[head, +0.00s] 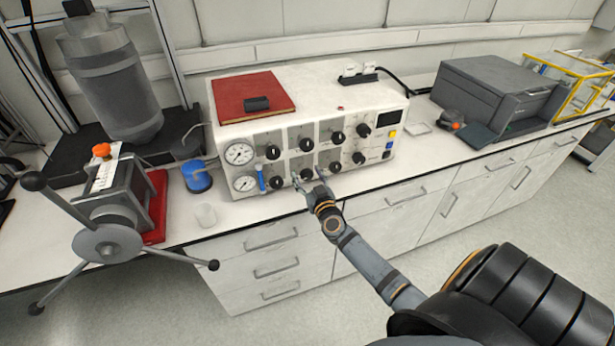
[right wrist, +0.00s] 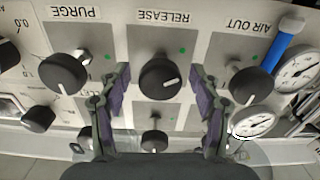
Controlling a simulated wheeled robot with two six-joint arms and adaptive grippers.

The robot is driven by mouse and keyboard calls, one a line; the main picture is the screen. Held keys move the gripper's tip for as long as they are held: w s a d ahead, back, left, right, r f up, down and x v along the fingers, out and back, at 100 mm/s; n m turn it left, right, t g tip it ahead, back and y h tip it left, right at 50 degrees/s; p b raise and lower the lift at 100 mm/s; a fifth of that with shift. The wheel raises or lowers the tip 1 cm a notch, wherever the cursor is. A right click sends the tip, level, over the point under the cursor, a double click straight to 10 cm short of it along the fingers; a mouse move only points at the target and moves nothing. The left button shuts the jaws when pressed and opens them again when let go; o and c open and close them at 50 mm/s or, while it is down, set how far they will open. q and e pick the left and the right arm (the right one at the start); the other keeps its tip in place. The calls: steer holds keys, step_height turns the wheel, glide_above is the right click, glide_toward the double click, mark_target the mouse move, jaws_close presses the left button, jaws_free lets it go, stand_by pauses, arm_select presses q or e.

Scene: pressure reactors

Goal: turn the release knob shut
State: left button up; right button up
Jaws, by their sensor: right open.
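The release knob (right wrist: 160,75) is round and black, under a RELEASE label that reads upside down in the right wrist view. Its white mark points to the right there. In the head view the knob (head: 306,175) is in the lower row on the front of the white control box (head: 290,110). My right gripper (head: 311,184) is at this knob. In the right wrist view my right gripper (right wrist: 161,82) is open, with one finger on each side of the knob and gaps between. My left gripper is in neither view.
The purge knob (right wrist: 63,73) and air out knob (right wrist: 250,85) flank the fingers closely. Two gauges and a blue handle (right wrist: 284,42) lie beyond the air out knob. A reactor with a spoked handwheel (head: 106,243) stands at left. A grey box (head: 490,90) stands at right.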

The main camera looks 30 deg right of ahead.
steer(key=c, duration=1.2)
steer(key=shift+o, duration=0.2)
